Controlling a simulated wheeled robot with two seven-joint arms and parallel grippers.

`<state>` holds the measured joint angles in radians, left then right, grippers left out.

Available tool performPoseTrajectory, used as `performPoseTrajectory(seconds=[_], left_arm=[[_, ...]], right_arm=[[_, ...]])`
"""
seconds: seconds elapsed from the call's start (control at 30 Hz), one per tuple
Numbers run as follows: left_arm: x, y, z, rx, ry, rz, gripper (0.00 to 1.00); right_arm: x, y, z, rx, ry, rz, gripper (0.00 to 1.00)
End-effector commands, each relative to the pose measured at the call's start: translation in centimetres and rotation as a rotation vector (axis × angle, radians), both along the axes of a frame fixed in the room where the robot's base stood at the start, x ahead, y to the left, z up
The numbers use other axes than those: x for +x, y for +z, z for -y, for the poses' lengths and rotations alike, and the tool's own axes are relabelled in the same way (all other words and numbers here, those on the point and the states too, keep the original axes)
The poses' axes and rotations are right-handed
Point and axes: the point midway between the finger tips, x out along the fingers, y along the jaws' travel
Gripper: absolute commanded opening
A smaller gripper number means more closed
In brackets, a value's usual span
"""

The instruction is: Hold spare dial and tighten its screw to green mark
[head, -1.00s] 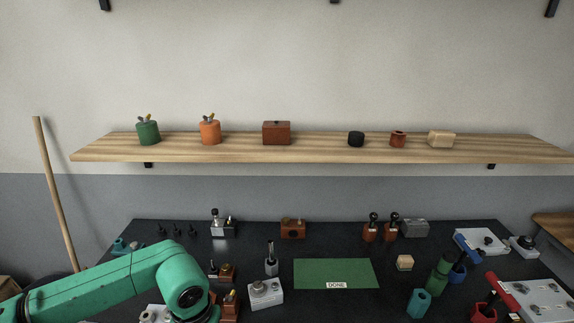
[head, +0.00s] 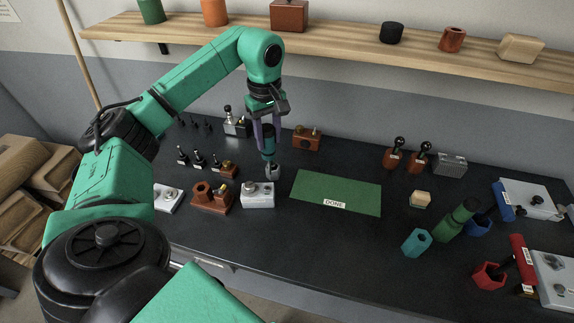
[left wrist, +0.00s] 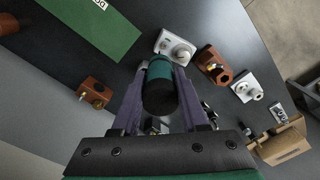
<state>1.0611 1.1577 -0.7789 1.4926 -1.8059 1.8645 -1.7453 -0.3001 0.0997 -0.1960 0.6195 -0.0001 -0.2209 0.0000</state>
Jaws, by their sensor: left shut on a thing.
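My left gripper (head: 267,132) has purple fingers shut on a teal cylinder with a dark end (head: 268,145). The cylinder is upright over a small grey piece (head: 272,171) on the table; I cannot tell whether they touch. The left wrist view shows the cylinder (left wrist: 160,72) between the fingers (left wrist: 157,105), its dark round end facing me. A light grey block with a round dial-like knob (head: 258,193) stands just in front; it shows in the wrist view too (left wrist: 174,47). I cannot tell which piece is the spare dial. My right gripper is not in view.
A green mat marked DONE (head: 345,190) lies right of the gripper. A brown holder (head: 211,196) and several small tools stand to the left. A brown block (head: 307,138) is behind. A teal hex piece (head: 417,241) and red tools (head: 490,276) are at right. A shelf (head: 350,47) spans the back.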

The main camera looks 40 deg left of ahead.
Motion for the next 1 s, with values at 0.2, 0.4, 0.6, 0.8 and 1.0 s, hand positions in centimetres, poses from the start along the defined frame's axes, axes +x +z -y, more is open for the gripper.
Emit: performPoseTrajectory(seconds=[0.2, 0.4, 0.6, 0.8, 1.0], left_arm=[[-0.1, 0.3, -0.5, 0.003, 0.030, 0.000, 0.00], [-0.1, 0.5, -0.4, 0.002, 0.026, -0.001, 0.00], [-0.1, -1.8, -0.4, 0.002, 0.025, 0.000, 0.00], [-0.1, -4.2, -0.4, 0.001, 0.024, 0.001, 0.00], [-0.1, -4.6, -0.4, 0.002, 0.024, 0.001, 0.00]], right_arm=[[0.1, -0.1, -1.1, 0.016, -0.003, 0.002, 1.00], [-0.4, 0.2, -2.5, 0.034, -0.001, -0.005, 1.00], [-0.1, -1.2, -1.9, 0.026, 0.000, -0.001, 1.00], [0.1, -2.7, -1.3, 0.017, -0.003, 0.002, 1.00], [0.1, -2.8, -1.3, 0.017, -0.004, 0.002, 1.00]])
